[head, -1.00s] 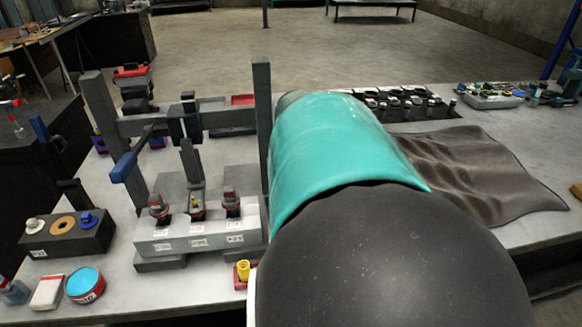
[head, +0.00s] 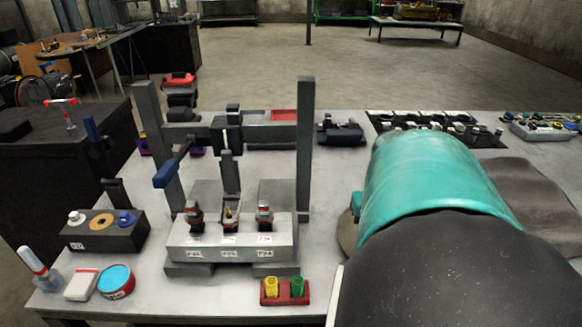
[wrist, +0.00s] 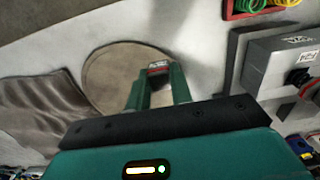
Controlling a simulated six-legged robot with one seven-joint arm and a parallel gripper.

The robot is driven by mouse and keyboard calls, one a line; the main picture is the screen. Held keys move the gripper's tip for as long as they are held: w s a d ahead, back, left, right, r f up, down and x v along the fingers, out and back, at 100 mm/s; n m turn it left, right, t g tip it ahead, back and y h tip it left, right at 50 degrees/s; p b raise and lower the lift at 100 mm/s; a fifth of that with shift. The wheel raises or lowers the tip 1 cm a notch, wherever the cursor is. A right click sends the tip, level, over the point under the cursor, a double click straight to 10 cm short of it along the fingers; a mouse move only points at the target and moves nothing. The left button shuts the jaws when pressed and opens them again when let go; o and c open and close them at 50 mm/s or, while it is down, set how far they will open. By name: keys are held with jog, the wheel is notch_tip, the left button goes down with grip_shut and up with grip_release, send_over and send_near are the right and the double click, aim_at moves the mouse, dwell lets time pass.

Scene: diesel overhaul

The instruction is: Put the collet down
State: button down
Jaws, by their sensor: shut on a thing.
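In the wrist view my gripper (wrist: 157,88) has its green fingers shut on the collet (wrist: 158,67), a small grey piece with a dark reddish top. Most of the collet is hidden between the fingers. Behind it lies a round brown-grey pad (wrist: 105,75) on the table; I cannot tell whether the collet touches it. In the head view only the left edge of the pad (head: 346,232) shows, and my arm hides the gripper and the collet.
A grey block (head: 230,240) with several red-and-black holders stands left, under a dark press frame (head: 306,150). A red tray (head: 284,299) holds yellow and green pieces. A crumpled dark cloth (head: 540,190) lies right. The pale table (head: 335,185) has bare room near the frame.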

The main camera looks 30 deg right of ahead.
jog(key=w+d+f, duration=0.1)
jog(key=d+f, duration=0.1)
jog(key=d, duration=0.1)
jog(key=w+d+f, duration=0.2)
jog(key=d+f, duration=0.1)
jog(key=w+d+f, duration=0.2)
jog(key=d+f, duration=0.1)
jog(key=d, duration=0.1)
jog(key=shift+w+f, duration=0.15)
jog(key=shift+f, duration=0.05)
jog(key=shift+w+d+f, duration=0.15)
jog(key=shift+d+f, duration=0.15)
jog(key=shift+f, duration=1.55)
jog(key=shift+f, duration=0.1)
jog(key=c, duration=1.3)
grip_release()
jog(key=shift+o, duration=0.2)
